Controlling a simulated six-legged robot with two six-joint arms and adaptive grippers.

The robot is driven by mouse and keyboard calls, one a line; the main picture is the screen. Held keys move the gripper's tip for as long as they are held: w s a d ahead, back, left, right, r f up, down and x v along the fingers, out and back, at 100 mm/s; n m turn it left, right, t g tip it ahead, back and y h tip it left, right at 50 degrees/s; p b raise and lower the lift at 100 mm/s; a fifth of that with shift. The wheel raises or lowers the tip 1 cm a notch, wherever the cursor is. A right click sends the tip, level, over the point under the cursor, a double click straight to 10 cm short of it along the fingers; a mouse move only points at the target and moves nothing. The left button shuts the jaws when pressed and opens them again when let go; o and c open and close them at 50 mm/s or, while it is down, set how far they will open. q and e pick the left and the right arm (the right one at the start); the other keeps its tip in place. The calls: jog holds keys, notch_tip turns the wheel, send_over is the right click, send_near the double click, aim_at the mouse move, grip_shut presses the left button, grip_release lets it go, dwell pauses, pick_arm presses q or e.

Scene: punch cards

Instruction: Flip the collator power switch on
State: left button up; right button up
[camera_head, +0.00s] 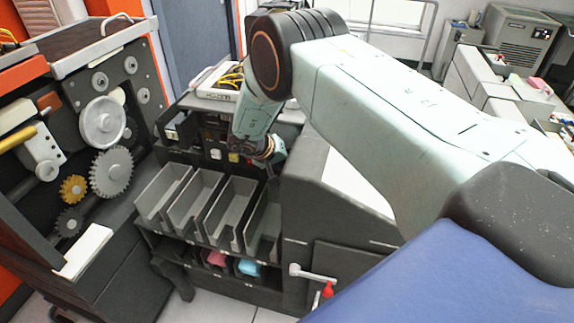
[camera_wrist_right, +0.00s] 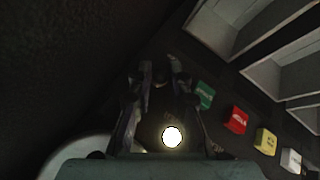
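The collator is the dark machine in the middle of the head view, with a sloping row of grey card trays (camera_head: 201,208). My right arm reaches over it from the right. My right gripper (camera_head: 272,152) is low at the control panel, mostly hidden by the arm. In the right wrist view my right gripper's fingertips (camera_wrist_right: 164,78) are apart, with dark panel between them. A bright white round light (camera_wrist_right: 172,137) shows between the fingers. I cannot make out the power switch; the area at the fingertips is too dark. My left gripper is not in view.
Green (camera_wrist_right: 205,95), red (camera_wrist_right: 238,120), yellow (camera_wrist_right: 265,141) and white (camera_wrist_right: 291,160) buttons line the panel beside the gripper. A geared machine (camera_head: 102,122) stands at left.

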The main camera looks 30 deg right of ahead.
jog(key=shift+o, duration=1.4)
jog(key=v, duration=1.2)
